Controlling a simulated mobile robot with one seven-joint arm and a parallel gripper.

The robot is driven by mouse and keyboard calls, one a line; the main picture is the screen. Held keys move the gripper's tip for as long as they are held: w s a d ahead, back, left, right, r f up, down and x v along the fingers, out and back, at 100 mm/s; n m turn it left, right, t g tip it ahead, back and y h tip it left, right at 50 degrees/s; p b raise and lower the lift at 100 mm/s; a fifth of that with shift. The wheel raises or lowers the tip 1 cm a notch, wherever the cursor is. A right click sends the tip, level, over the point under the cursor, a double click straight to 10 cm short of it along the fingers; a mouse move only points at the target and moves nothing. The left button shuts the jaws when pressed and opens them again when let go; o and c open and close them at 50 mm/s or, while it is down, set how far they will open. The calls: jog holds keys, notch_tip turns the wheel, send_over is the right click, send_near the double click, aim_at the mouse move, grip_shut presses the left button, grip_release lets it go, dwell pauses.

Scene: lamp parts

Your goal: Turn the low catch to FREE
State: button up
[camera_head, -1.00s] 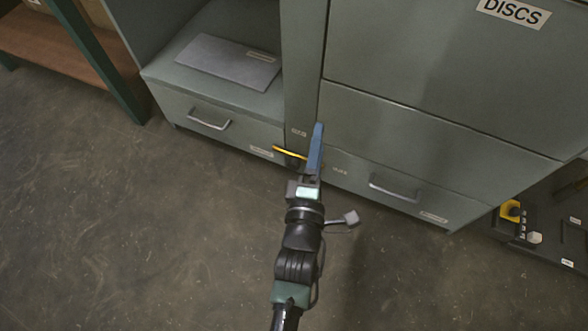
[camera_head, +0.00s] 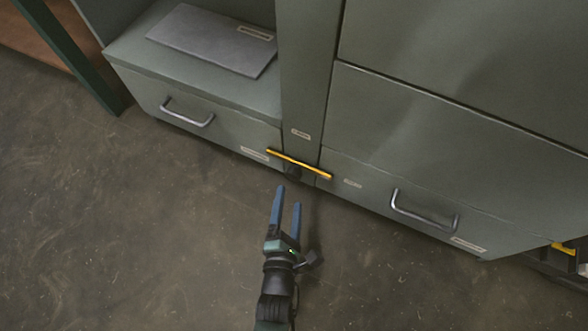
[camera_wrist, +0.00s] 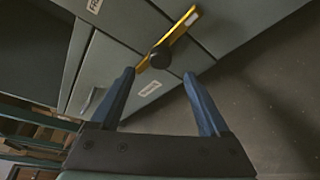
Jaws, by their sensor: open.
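The low catch is a yellow bar (camera_head: 312,171) on a dark round knob (camera_head: 292,171), low on the cabinet's middle post. The bar lies crosswise over the post, with its ends reaching toward the drawers on both sides. In the wrist view the yellow bar (camera_wrist: 180,29) slants up to the right, with its knob (camera_wrist: 160,57) beyond and between my fingertips. My gripper (camera_head: 288,196) is open and empty, in front of the catch and apart from it. Its two blue fingers also show in the wrist view (camera_wrist: 159,74). Small labels sit above (camera_head: 300,134) and right (camera_head: 352,183) of the catch, too small to read.
A left drawer (camera_head: 150,88) and a right drawer (camera_head: 380,180) with bar handles flank the post. A grey plate (camera_head: 205,40) lies on the shelf above the left drawer. The floor (camera_head: 130,220) in front is clear. A dark unit with yellow parts (camera_head: 563,249) stands far right.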

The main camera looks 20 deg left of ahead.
aim_at(293, 178)
jog(key=b+x, duration=0.2)
jog(key=x, duration=0.2)
jog(key=b+x, duration=0.2)
jog(key=x, duration=0.2)
jog(key=shift+f, duration=0.25)
jog(key=shift+w+a+b, duration=0.2)
jog(key=shift+w+b, duration=0.3)
jog(key=shift+w, duration=0.15)
jog(key=c, duration=1.2)
grip_shut()
jog(key=shift+s+a, duration=0.1)
jog(key=shift+s, duration=0.05)
